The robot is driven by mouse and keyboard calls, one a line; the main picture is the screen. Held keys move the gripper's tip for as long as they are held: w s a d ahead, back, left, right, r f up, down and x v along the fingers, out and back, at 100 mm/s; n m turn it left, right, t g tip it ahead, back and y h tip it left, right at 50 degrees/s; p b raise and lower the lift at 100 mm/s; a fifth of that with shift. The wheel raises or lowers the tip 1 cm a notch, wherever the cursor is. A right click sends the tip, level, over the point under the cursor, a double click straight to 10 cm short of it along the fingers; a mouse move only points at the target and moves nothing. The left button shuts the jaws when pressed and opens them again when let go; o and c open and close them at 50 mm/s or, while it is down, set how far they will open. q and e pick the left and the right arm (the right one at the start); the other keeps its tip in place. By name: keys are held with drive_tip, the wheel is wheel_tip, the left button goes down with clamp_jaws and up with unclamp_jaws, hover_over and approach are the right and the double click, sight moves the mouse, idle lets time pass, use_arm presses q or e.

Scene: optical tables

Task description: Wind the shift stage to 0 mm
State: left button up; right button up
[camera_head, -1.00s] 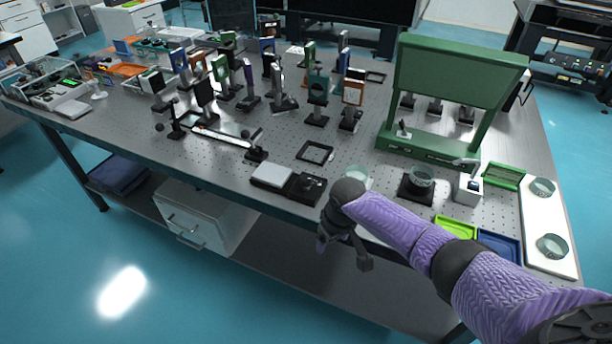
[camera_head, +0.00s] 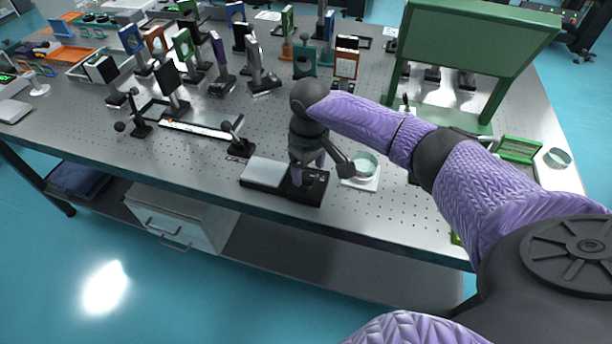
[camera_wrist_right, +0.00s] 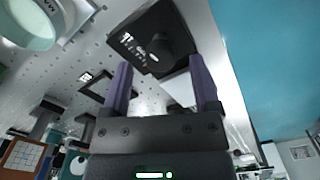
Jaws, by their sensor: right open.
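The likely shift stage is a low black unit with a light grey plate (camera_head: 264,172) and a dark knob box (camera_head: 312,190) at the table's front edge. In the right wrist view, the box (camera_wrist_right: 128,22) shows a round black knob (camera_wrist_right: 160,52) and small white markings too blurred to read. My right gripper (camera_head: 311,173) is over the box, fingers pointing down, and partly hides the knob in the head view. In the wrist view my right gripper (camera_wrist_right: 161,72) is open, with the knob ahead between the finger lines and nothing held. My left gripper is out of view.
A glass dish (camera_head: 364,165) on a white pad stands close right of my right gripper. A rail with black posts (camera_head: 200,130) lies to the left. A green frame (camera_head: 473,40) stands behind my forearm. Several optics mounts fill the back.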

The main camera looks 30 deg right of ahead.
wheel_tip(320, 180, down, 3)
drive_tip(key=shift+r, duration=0.2)
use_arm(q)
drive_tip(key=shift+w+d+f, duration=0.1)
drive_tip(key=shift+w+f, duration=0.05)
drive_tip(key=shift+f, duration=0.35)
use_arm(e)
clamp_jaws()
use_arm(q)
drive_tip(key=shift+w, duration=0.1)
use_arm(e)
drive_tip(key=shift+r, duration=0.1)
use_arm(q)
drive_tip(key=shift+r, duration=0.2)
